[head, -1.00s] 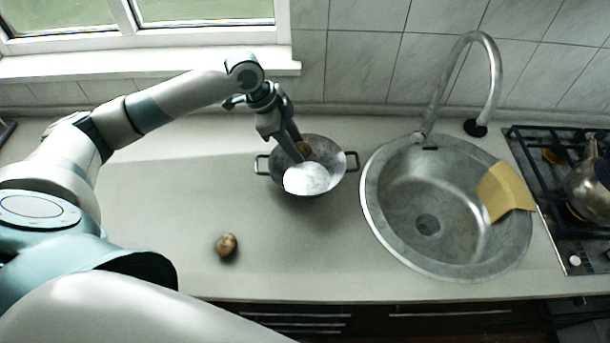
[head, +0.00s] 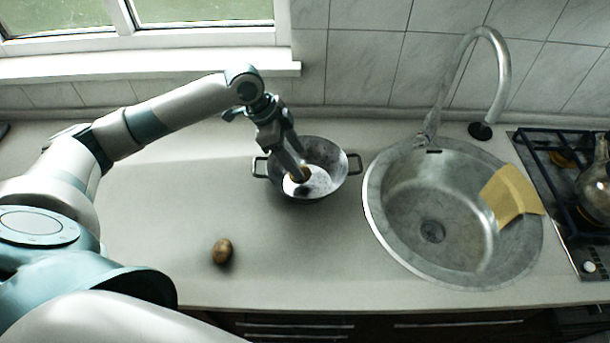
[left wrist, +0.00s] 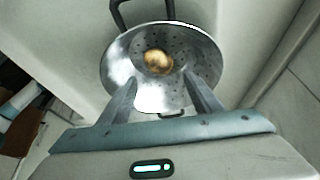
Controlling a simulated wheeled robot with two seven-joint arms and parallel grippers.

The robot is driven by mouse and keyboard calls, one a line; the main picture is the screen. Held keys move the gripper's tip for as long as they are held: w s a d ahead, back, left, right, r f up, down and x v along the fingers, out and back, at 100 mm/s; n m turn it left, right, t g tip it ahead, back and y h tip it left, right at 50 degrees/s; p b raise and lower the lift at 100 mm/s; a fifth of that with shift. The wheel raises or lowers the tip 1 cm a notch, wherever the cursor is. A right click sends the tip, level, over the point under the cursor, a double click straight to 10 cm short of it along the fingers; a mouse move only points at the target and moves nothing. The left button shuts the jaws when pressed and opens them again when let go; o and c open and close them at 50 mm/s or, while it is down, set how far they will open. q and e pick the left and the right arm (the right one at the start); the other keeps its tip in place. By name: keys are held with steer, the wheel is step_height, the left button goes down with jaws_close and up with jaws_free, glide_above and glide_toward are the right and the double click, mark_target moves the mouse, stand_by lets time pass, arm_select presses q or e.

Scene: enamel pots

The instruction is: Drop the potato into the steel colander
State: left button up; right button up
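The steel colander (head: 335,165), a grey bowl with two dark handles, stands on the counter left of the sink; it also shows in the left wrist view (left wrist: 205,58). A brown potato (head: 305,172) lies inside it, partly hidden by a finger in the head view. In the left wrist view the potato (left wrist: 158,61) shows whole, beyond the fingertips and apart from them. My left gripper (head: 300,170) points down into the colander, its fingers spread and empty. A second brown potato (head: 222,251) lies on the counter near the front. My right gripper is not in view.
A round steel sink (head: 375,222) with a tall faucet (head: 502,70) is right of the colander. A yellow cloth (head: 512,194) hangs on its rim. A stove with a kettle (head: 596,184) is at far right.

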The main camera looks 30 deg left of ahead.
arm_select(q)
steer(key=shift+r, duration=0.15)
steer(key=shift+a+r+b, duration=0.3)
steer(key=shift+r, duration=0.25)
steer(key=b+v, duration=0.3)
steer(key=v, duration=1.3)
steer(key=shift+d, duration=0.1)
